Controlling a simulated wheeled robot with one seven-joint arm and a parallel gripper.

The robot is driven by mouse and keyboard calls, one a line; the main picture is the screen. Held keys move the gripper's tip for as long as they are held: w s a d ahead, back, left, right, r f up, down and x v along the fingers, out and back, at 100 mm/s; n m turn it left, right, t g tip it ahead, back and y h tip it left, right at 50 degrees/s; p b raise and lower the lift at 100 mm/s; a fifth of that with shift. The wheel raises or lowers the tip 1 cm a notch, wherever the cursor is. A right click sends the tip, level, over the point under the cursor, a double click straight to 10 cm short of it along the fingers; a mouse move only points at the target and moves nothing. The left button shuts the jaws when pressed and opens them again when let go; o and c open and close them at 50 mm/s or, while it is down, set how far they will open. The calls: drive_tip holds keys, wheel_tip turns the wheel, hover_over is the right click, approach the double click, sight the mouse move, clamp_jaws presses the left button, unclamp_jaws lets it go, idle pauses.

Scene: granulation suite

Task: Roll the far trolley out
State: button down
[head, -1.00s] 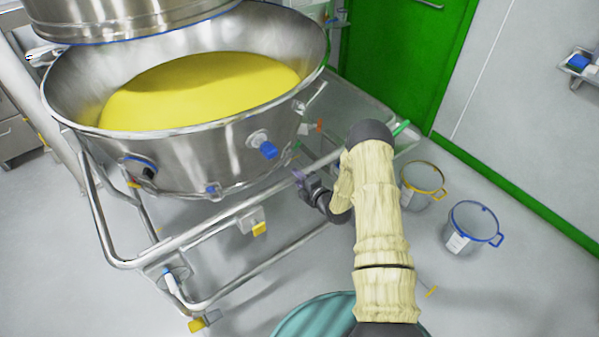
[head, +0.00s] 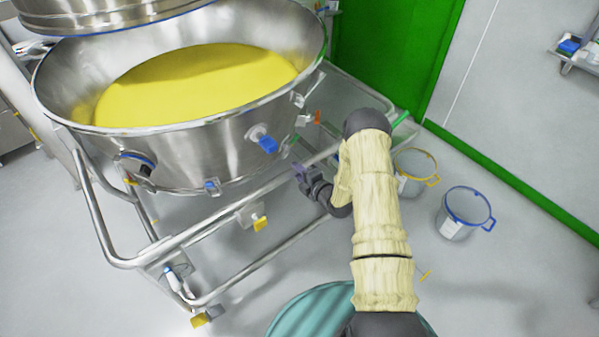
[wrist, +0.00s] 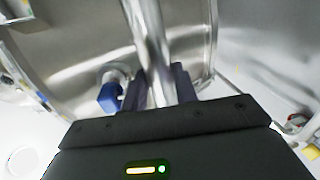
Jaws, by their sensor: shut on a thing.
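The trolley is a steel tube frame (head: 225,222) carrying a large round steel bowl (head: 190,150) with yellow powder (head: 195,82) in it. My gripper (head: 303,172) is at the frame's front rail, on the right part of the near side. In the wrist view, the rail (wrist: 153,50) runs down between my two dark fingers (wrist: 160,88), and they are shut on it. A blue-capped port (head: 266,141) on the bowl sits just above and left of the gripper; it also shows in the wrist view (wrist: 109,97). The fingertips are partly hidden in the head view.
A yellow-rimmed bucket (head: 415,172) and a blue-rimmed bucket (head: 464,212) stand on the floor to the right. A green door (head: 395,50) is behind. A teal drum (head: 310,312) is close in front. A steel vessel (head: 110,12) hangs over the bowl's back left.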

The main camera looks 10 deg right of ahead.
drive_tip(key=shift+s+d+f, duration=0.1)
drive_tip(key=shift+s+f, duration=0.1)
drive_tip(key=shift+f, duration=0.4)
drive_tip(key=shift+s, duration=0.1)
drive_tip(key=c, duration=1.1)
unclamp_jaws()
drive_tip(key=shift+f, duration=0.1)
drive_tip(key=shift+w, duration=0.2)
drive_tip(key=shift+w+r, duration=0.1)
drive_tip(key=shift+r, duration=0.15)
drive_tip(key=v, duration=1.7)
drive_tip(key=shift+r+b, duration=0.2)
drive_tip(key=shift+b, duration=0.15)
